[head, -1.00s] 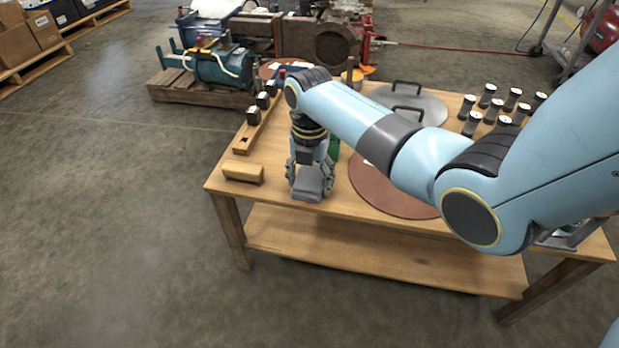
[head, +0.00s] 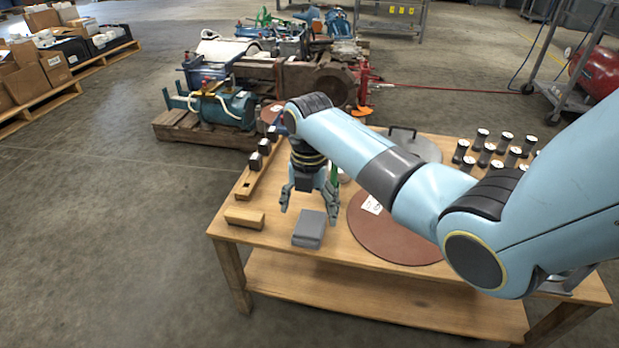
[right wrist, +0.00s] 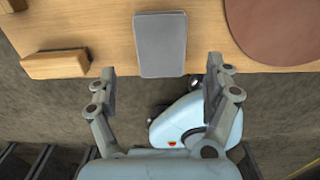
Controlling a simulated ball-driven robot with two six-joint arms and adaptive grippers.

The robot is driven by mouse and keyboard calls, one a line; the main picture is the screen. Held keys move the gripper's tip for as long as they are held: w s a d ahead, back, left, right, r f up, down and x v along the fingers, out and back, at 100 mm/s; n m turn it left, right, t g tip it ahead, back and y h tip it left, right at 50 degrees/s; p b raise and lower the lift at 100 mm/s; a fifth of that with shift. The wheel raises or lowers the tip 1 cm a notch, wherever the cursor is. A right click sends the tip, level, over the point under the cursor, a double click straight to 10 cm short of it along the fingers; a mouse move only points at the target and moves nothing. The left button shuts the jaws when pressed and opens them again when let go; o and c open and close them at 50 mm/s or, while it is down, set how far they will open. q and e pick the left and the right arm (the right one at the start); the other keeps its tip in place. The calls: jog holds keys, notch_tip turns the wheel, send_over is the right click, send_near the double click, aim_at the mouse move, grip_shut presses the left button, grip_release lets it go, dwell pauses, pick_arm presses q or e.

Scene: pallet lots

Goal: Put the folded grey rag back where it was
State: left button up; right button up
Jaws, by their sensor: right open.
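The folded grey rag (head: 309,229) lies flat on the wooden table near its front edge, just right of a small wooden block. It also shows in the right wrist view (right wrist: 160,44), close to the table edge. My right gripper (head: 309,207) is open and empty above and just behind the rag in the head view. In the right wrist view the open fingers (right wrist: 161,74) stand apart on either side of the rag's line, with nothing between them. My left gripper is not in view.
The wooden block (head: 245,218) sits left of the rag. A brown round mat (head: 400,236) lies to its right. A wooden rack (head: 247,182) with dark pieces is behind the block. Several dark-bodied, white-topped pieces (head: 482,139) stand at the table's back right.

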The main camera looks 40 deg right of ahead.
aim_at(309, 225)
pick_arm(q)
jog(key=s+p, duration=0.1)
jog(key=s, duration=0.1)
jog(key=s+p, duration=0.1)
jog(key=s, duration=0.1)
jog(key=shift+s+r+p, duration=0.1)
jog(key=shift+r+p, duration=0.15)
jog(key=shift+p, duration=0.1)
pick_arm(e)
notch_tip(309, 225, up, 6)
jog(key=shift+r, duration=0.25)
